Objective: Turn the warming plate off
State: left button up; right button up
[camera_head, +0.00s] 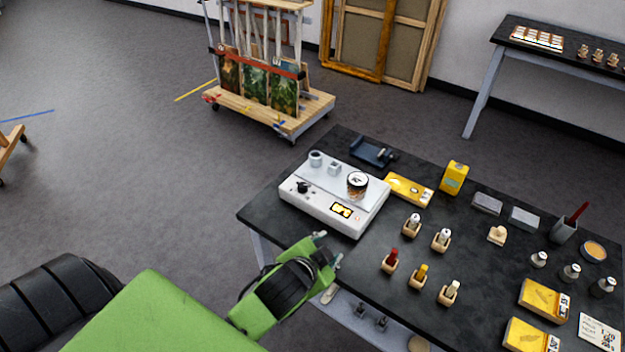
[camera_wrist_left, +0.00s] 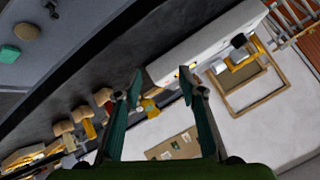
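The warming plate (camera_head: 322,205) is a white box near the left end of the dark table. Its front has a black knob (camera_head: 303,187) on the left and a lit yellow display (camera_head: 341,210) whose text I cannot read. A jar (camera_head: 357,184) with dark amber contents and two small grey pieces stand on its top. My left gripper (camera_head: 329,249) is open and empty, in front of the plate and apart from it. The left wrist view shows its two spread fingers (camera_wrist_left: 160,76), with the plate (camera_wrist_left: 205,38) and the knob (camera_wrist_left: 238,40) beyond them. My right gripper is not in view.
Several small bottles in wooden holders, one with a red top (camera_head: 393,255), stand right of the plate. A yellow tin (camera_head: 454,178) and a dark blue tray (camera_head: 372,152) are behind. A wheeled painting cart (camera_head: 310,112) stands on the floor beyond.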

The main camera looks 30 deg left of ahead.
pick_arm(q)
jog(key=w+d+r+m+t+h, duration=0.35)
jog(key=w+r+m, duration=0.3)
jog(key=r, duration=0.35)
jog(key=w+d+r+m+t+h, duration=0.2)
jog(key=w+d+r+m+t, duration=0.3)
jog(key=w+r, duration=0.4)
jog(key=d+r+m+g+h, duration=0.2)
jog(key=d+r+m+h, duration=0.5)
jog(key=m, duration=0.4)
jog(key=m+g+y, duration=1.2)
jog(key=m+g, duration=0.4)
jog(key=m, duration=0.6)
send_near(301, 184)
jog(key=f+p, duration=0.2)
jog(key=f, duration=0.2)
jog(key=f+p, duration=0.3)
jog(key=f, duration=0.1)
jog(key=shift+w, duration=0.2)
jog(key=shift+a+f, duration=0.1)
jog(key=shift+f, duration=0.4)
